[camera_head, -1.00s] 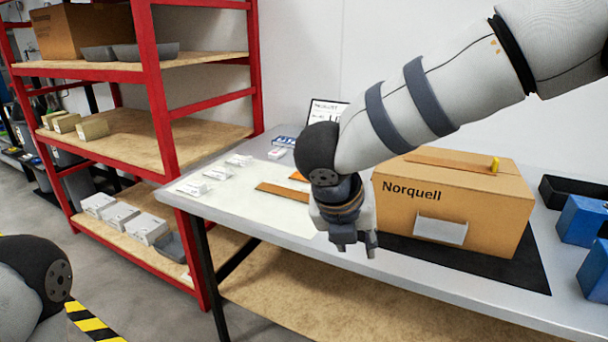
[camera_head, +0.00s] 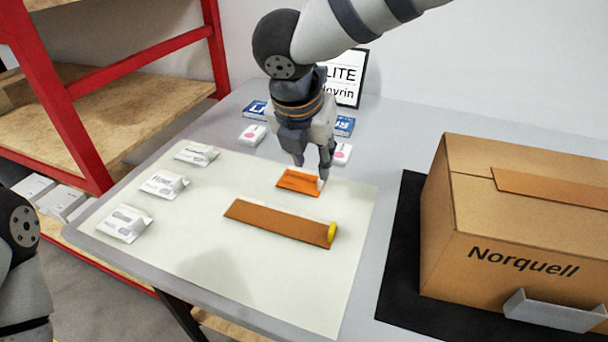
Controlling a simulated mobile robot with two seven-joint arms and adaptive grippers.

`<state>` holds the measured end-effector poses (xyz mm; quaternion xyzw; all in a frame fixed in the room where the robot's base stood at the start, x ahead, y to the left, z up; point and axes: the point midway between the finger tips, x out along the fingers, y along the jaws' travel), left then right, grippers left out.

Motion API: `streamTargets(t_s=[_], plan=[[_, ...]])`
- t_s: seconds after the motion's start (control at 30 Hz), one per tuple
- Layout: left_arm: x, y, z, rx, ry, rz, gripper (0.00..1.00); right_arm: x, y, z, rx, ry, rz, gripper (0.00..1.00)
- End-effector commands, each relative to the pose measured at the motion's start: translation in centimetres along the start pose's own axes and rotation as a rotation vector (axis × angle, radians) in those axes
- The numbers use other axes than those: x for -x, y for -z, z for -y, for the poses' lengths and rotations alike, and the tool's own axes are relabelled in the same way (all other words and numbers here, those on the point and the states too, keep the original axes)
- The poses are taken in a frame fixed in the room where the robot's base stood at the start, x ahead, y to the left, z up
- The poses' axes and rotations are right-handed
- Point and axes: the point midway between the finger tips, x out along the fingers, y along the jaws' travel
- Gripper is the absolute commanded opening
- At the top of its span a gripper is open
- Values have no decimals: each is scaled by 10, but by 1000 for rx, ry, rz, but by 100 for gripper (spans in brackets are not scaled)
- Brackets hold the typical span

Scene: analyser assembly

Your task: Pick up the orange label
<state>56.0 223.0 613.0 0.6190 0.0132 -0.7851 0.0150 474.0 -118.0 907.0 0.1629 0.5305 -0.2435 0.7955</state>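The orange label (camera_head: 297,183) lies flat on the pale mat (camera_head: 230,285) on the table, with dark print on it. My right gripper (camera_head: 311,169) points down over the label's far edge. Its fingers are apart with nothing seen between them. One fingertip is close to the label's right end; I cannot tell whether it touches. My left arm shows only in part at the left edge, and its gripper is out of view.
A brown strip (camera_head: 270,222) with a yellow end piece (camera_head: 332,232) lies just in front of the label. Several white packets (camera_head: 163,184) lie on the mat's left. A Norquell carton (camera_head: 500,235) stands on a black mat (camera_head: 398,270) at right. A sign (camera_head: 350,75) stands behind.

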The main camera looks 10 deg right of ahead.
Motion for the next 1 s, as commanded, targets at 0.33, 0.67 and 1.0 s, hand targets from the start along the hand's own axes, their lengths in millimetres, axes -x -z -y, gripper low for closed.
streamTargets(t_s=[0.33, 0.67, 1.0], plan=[[-10, -5, 0, 0, 1, 27, 0, -60, 0, 8, 1, 3, -4, 30], [-12, -6, 0, 0, 2, 31, 0, -70, -2, 7, 0, -1, 1, 30], [-12, -6, 0, -1, 2, 31, 0, -70, -2, 7, 0, -1, 1, 0]])
